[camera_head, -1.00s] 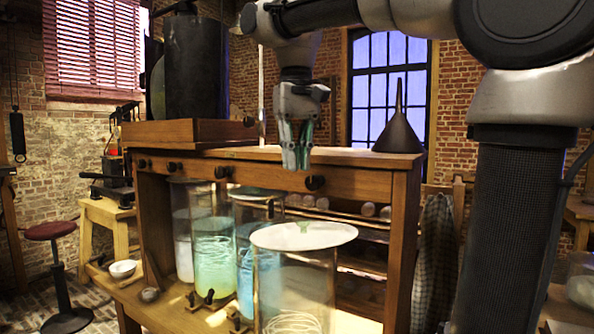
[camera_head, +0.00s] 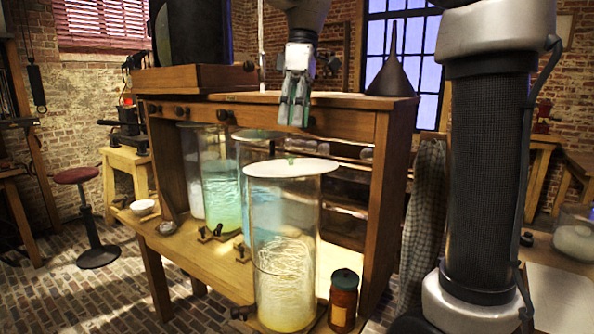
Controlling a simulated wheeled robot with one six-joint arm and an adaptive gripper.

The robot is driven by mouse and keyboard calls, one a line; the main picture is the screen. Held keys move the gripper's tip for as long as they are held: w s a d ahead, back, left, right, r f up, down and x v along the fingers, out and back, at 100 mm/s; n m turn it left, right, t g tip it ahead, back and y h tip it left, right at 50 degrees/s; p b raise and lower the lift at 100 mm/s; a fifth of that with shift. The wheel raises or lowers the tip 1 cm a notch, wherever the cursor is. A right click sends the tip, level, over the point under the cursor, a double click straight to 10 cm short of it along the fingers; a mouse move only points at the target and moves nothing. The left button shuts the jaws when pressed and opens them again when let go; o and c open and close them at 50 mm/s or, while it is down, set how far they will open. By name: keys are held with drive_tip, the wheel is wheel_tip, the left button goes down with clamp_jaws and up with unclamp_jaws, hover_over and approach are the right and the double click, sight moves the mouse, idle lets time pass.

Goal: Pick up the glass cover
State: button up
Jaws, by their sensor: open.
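Other jars with green and blue liquid (camera_head: 222,180) stand behind, under the wooden cabinet (camera_head: 385,190). A brown bottle (camera_head: 343,300) stands right of the front jar. A dark funnel (camera_head: 393,75) stands on the cabinet top. Small dark fittings (camera_head: 210,235) lie on the bench.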

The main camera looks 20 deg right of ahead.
sight(291, 163)
drive_tip(key=shift+s+a+f+n, duration=0.1)
drive_tip(key=shift+f+n, duration=0.2)
drive_tip(key=shift+f, duration=0.3)
drive_tip(key=f, duration=0.4)
drive_tip(key=a+f, duration=0.1)
drive_tip(key=f, duration=0.1)
drive_tip(key=shift+s+f, duration=0.25)
drive_tip(key=shift+s, duration=0.1)
drive_tip(key=shift+c, duration=0.3)
clamp_jaws()
